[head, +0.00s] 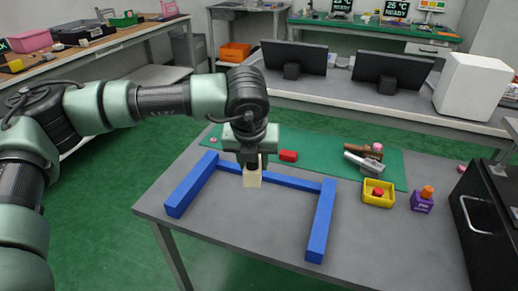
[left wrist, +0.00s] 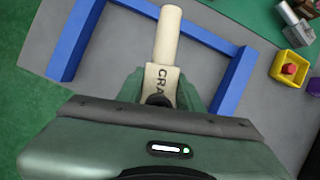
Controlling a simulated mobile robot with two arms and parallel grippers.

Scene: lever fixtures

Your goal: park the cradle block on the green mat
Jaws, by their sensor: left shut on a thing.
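In the head view the block appears in front of the back bar of a blue three-sided frame (head: 321,222). I cannot tell its exact height above the table. The green mat (head: 325,165) lies along the far side of the grey table, behind the frame. My right gripper is not in view.
A red block (head: 288,155) sits on the mat, with a grey and brown lever fixture (head: 365,160) to its right. A yellow box with a red button (head: 378,193) and a purple fixture (head: 422,202) stand at the right. The table inside the frame (head: 260,220) is clear.

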